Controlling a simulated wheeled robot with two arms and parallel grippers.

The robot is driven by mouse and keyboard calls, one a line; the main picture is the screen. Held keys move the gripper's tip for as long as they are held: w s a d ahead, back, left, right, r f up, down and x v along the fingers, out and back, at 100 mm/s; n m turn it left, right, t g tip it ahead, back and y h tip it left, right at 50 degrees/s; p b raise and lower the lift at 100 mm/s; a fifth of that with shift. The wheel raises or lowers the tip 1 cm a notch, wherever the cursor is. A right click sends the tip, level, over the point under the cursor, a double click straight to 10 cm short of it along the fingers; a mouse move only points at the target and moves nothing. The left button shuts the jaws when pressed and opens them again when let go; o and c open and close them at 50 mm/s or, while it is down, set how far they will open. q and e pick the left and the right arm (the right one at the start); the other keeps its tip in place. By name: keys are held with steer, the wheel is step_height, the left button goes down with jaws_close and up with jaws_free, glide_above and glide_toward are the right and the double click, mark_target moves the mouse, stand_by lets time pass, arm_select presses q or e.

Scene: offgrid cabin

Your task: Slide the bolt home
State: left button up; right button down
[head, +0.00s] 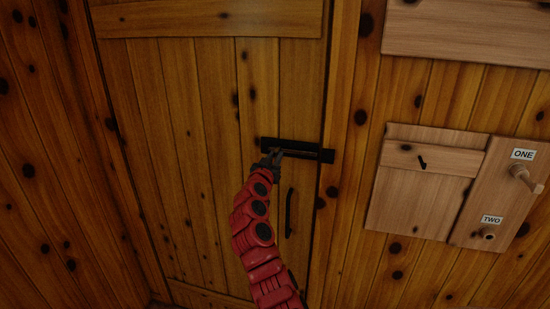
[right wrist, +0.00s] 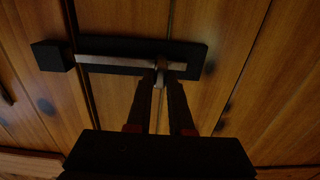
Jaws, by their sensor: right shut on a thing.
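A black bolt plate (head: 285,142) lies level across the plank door near its right edge. It also shows in the right wrist view (right wrist: 120,47), with a pale metal bolt rod (right wrist: 115,60) along it. A black keeper block (right wrist: 52,55) stands past the plate's end, at the left in that view; in the head view the keeper (head: 328,156) is at the right. The rod's end meets the keeper's edge; I cannot tell whether it is inside. My right gripper (head: 272,155) is shut on the bolt's small knob (right wrist: 158,82). My left gripper is not in view.
A black door handle (head: 290,212) hangs below the bolt, close to my right arm. Right of the door, a wooden panel (head: 415,205) with a dark hook and a board with pegs labelled ONE (head: 523,155) and TWO (head: 491,219) are on the wall.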

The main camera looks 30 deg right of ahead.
mark_target(291, 151)
steer(key=shift+s+d+b, duration=0.35)
steer(key=shift+s+d, duration=0.95)
steer(key=shift+s, duration=0.2)
steer(key=c, duration=1.2)
jaws_free()
steer(key=o, duration=0.4)
steer(key=shift+s+d, duration=0.1)
